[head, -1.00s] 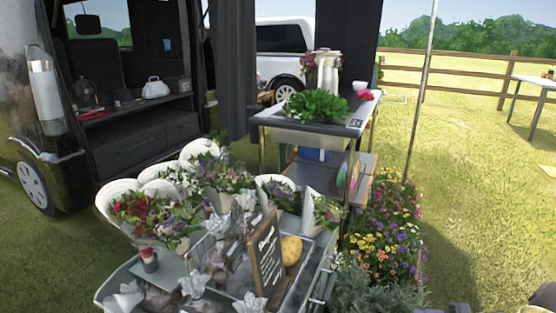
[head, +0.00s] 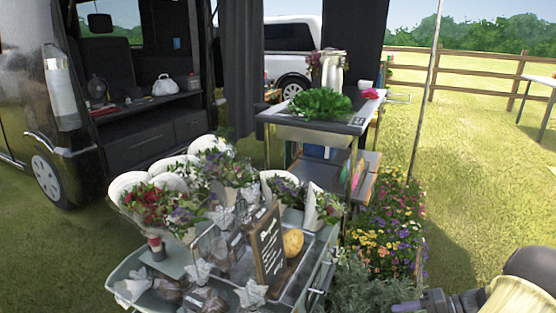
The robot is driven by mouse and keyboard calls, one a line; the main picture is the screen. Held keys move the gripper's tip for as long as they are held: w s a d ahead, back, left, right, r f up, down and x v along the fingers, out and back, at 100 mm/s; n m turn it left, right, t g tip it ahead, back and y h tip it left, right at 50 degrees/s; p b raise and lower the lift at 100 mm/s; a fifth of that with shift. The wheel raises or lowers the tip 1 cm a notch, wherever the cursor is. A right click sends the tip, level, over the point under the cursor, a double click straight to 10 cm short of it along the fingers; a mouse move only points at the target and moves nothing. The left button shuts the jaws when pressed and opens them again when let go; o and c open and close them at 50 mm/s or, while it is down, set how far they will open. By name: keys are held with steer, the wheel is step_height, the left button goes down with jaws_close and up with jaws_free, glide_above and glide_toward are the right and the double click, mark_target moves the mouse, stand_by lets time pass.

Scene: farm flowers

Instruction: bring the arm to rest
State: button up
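My arm (head: 518,296) shows at the lower right corner of the head view, with a white link and a dark joint. A dark part of it (head: 436,300) reaches left along the bottom edge, in front of the grass and near the flower bed.
A grey cart (head: 128,268) with wrapped bouquets (head: 160,205), a chalkboard sign (head: 268,247) and a yellow round thing (head: 293,241) stands in front. Behind is a table (head: 357,122) with green leaves (head: 320,103). Flowers (head: 390,235) grow beside it. Open grass (head: 490,190) lies right.

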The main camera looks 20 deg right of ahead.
steer(key=w+a+r+n+g+h+p, duration=0.1)
steer(key=w+a+r+n+g+h, duration=0.2)
steer(key=a, duration=0.6)
steer(key=w+a+r+n+g+h+p, duration=0.1)
steer(key=w+a+r+g+p, duration=0.15)
steer(key=w+a+g, duration=0.4)
steer(key=s+a+r+n+t+h+p, duration=0.1)
steer(key=s+a+r+n+t+h, duration=0.3)
steer(key=a, duration=0.6)
steer(key=a+r+n+h+p, duration=0.15)
steer(key=a+r, duration=0.35)
steer(key=a, duration=0.5)
steer(key=w+p+v, duration=0.3)
steer(key=p+v, duration=1.5)
steer(key=p, duration=0.1)
steer(key=w+a+r+p+v, duration=0.1)
steer(key=w+p+v, duration=0.3)
steer(key=p+v, duration=1.5)
steer(key=shift+a+r, duration=0.5)
steer(key=shift+r, duration=0.1)
steer(key=shift+w+m+h, duration=0.1)
steer(key=shift+m+h, duration=0.15)
steer(key=shift+w, duration=0.1)
